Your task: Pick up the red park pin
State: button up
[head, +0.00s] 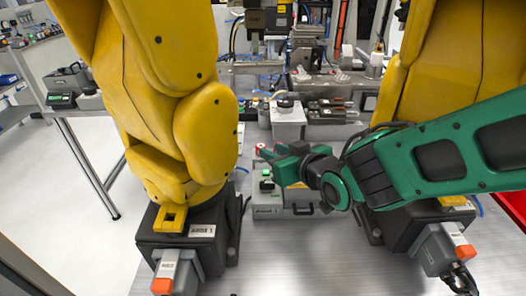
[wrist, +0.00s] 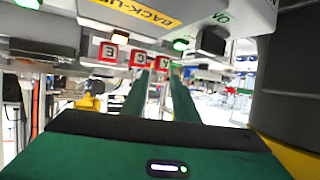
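Small red square pieces with white letters sit in a row on a grey panel in the wrist view: a left one (wrist: 107,53), a middle one (wrist: 139,58) and a right one (wrist: 162,63). I cannot tell which, if any, is the park pin. My green gripper (wrist: 160,80) is open, its two fingers apart with no object seen between them, pointing towards the right and middle pieces. In the head view my gripper (head: 268,154) is over a small grey control box (head: 268,207), beside a small red spot (head: 260,147). Contact is not clear.
Yellow robot arms stand left (head: 170,90) and right (head: 460,50) of the box, close to my arm. A white-grey block (head: 288,122) stands behind the gripper. The panel has a yellow BACK-UP label (wrist: 125,14) and lit green buttons (wrist: 180,45). The front metal table (head: 310,265) is clear.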

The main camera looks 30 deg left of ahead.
jog(key=shift+x, duration=2.65)
jog(key=shift+s+f, duration=0.1)
jog(key=shift+f, duration=0.05)
jog(key=shift+d, duration=0.1)
grip_shut()
